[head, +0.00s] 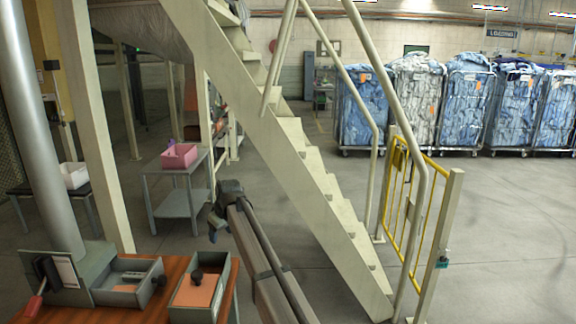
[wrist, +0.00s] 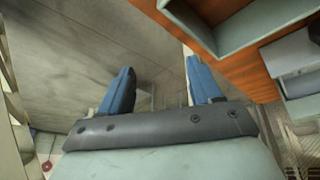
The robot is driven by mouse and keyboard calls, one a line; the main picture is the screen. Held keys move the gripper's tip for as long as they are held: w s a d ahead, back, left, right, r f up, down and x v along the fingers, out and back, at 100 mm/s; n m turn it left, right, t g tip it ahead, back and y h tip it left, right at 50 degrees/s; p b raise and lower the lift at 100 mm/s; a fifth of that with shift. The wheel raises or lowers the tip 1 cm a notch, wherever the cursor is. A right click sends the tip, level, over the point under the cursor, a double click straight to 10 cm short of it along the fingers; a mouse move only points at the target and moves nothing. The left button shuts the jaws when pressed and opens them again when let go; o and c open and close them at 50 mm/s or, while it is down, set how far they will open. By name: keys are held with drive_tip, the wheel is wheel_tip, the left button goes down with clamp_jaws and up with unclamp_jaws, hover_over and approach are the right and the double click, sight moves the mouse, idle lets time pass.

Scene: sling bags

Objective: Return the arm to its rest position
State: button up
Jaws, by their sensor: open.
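My arm reaches up from the bottom middle of the head view. In the wrist view the two blue fingers of my gripper (wrist: 160,68) stand apart. The head view shows a blue fingertip but not the gap between the fingers.
The wooden table (head: 237,284) bears a grey drawer (head: 130,294) and an open box (head: 195,311). A pink bin (head: 179,155) sits on a grey side table (head: 165,174). Cream stairs (head: 300,170) rise just right of my arm. Open floor lies further right.

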drive_tip(key=w+d+f+m+t, duration=0.1)
drive_tip(key=w+d+f+m, duration=0.25)
drive_tip(key=d, duration=0.55)
drive_tip(key=w+d+f+m+t, duration=0.25)
drive_tip(key=d+f, duration=0.25)
drive_tip(key=d, duration=0.3)
drive_tip(key=s+d+f+m+g, duration=0.1)
drive_tip(key=s+d+f, duration=0.25)
drive_tip(key=f, duration=0.35)
drive_tip(key=s+d+f+g+h, duration=0.1)
drive_tip(key=s+d+f, duration=0.2)
drive_tip(key=s+f, duration=0.3)
drive_tip(key=s+d+f+m+g, duration=0.1)
drive_tip(key=s+d+f+g, duration=0.15)
drive_tip(key=f, duration=0.55)
drive_tip(key=s+d+f+m+g+h, duration=0.15)
drive_tip(key=s+d+f, duration=0.35)
drive_tip(key=s+f, duration=0.55)
drive_tip(key=s+d+f+g, duration=0.2)
drive_tip(key=s+d+f, duration=0.2)
drive_tip(key=s+f, duration=0.7)
drive_tip(key=s+d+f+g, duration=0.1)
drive_tip(key=s+d+g, duration=0.1)
drive_tip(key=s, duration=1.4)
drive_tip(key=s+d+f+g, duration=0.2)
drive_tip(key=s+d+g, duration=0.1)
drive_tip(key=s, duration=1.4)
drive_tip(key=shift+s+m+g, duration=0.2)
drive_tip(key=shift+m+g, duration=0.25)
